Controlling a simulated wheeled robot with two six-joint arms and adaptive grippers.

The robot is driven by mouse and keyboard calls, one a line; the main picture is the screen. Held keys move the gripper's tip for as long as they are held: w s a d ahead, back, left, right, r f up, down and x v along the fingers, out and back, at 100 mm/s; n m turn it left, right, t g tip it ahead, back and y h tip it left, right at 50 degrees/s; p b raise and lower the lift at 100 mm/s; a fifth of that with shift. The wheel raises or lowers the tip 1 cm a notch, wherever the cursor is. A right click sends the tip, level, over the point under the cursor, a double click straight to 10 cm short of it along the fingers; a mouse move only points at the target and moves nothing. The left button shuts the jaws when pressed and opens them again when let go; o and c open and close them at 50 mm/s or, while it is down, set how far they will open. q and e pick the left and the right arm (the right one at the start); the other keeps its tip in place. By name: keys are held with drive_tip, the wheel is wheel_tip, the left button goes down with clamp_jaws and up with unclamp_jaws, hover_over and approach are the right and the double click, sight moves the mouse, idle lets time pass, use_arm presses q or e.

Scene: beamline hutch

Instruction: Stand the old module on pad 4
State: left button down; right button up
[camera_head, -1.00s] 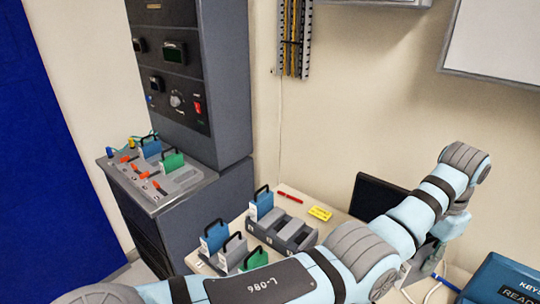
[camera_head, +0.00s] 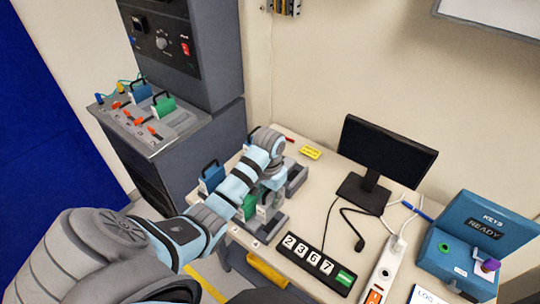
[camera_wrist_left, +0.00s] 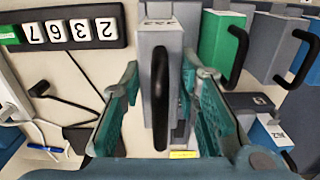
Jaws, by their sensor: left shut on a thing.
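My left gripper (camera_head: 272,184) is over the bench, and in the left wrist view its teal fingers (camera_wrist_left: 160,88) are shut on a grey module (camera_wrist_left: 160,40) with a black handle. This module also shows in the head view (camera_head: 266,208), partly hidden by my arm. A green module (camera_head: 248,206) stands beside it, and a blue module (camera_head: 211,177) stands further left. I cannot read which pad is number 4, nor tell whether the grey module touches a surface. My right gripper is not in view.
A number display (camera_head: 314,258), a monitor (camera_head: 386,150), a power strip (camera_head: 381,270) and a blue key box (camera_head: 478,232) stand to the right. A side console (camera_head: 160,143) holds blue and green modules. A yellow tag (camera_head: 310,152) lies at the back.

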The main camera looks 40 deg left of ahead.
use_arm(q)
wheel_tip(320, 180, down, 6)
drive_tip(key=shift+f, duration=0.2)
drive_tip(key=shift+w+f, duration=0.1)
drive_tip(key=shift+f, duration=0.15)
drive_tip(key=shift+d, duration=0.1)
idle(0.6)
drive_tip(key=shift+f, duration=0.5)
idle(0.7)
drive_tip(key=c, duration=1.2)
unclamp_jaws()
drive_tip(key=shift+o, duration=0.2)
drive_tip(key=shift+s, duration=0.2)
